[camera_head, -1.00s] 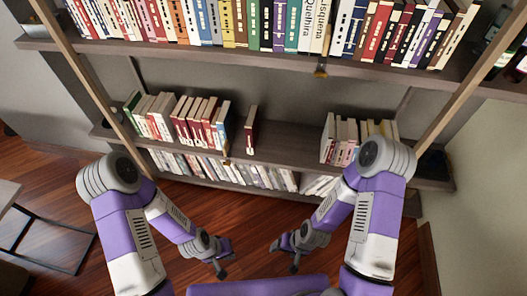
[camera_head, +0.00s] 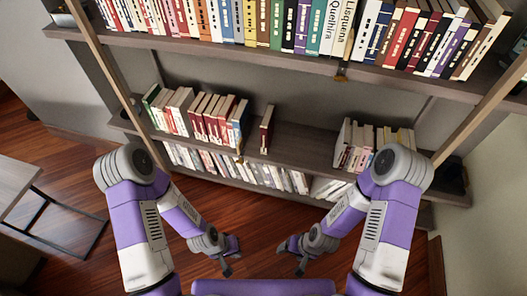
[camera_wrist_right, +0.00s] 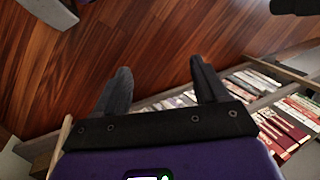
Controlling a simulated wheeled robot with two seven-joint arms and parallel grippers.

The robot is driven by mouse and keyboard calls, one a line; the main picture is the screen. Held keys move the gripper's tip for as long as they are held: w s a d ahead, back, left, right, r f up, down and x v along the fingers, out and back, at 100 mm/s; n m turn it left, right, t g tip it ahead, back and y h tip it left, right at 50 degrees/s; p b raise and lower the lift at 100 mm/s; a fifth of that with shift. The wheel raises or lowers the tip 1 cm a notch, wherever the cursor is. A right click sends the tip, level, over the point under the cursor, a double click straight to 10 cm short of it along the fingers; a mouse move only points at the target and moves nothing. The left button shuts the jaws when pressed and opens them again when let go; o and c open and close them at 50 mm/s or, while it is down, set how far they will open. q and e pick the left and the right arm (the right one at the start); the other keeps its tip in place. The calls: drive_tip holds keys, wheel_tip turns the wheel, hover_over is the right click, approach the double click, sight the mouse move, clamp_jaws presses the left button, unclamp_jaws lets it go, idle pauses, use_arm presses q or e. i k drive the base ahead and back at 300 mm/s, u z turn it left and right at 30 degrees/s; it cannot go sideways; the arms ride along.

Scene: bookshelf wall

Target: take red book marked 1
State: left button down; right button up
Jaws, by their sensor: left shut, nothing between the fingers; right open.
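A thin dark red book (camera_head: 266,129) stands alone and upright on the middle shelf (camera_head: 305,143) in the head view, with bare shelf on its right. Any number on its spine is too small to read. My left gripper (camera_head: 232,262) is shut and empty, low in front of the shelves. My right gripper (camera_head: 294,258) is open and empty, just to its right. Both are well short of the book and below it in the picture.
Several books, some red (camera_head: 212,118), fill the middle shelf left of the lone book; another group (camera_head: 372,143) stands at right. The upper shelf (camera_head: 300,60) is packed with books. A wooden upright (camera_head: 465,120) flanks the right side. A table (camera_head: 18,185) stands at left.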

sight(267, 125)
drive_tip(key=u, duration=2.1)
drive_tip(key=i, duration=2.1)
drive_tip(key=z, duration=2.8)
drive_tip(key=i, duration=0.5)
drive_tip(key=u, duration=0.05)
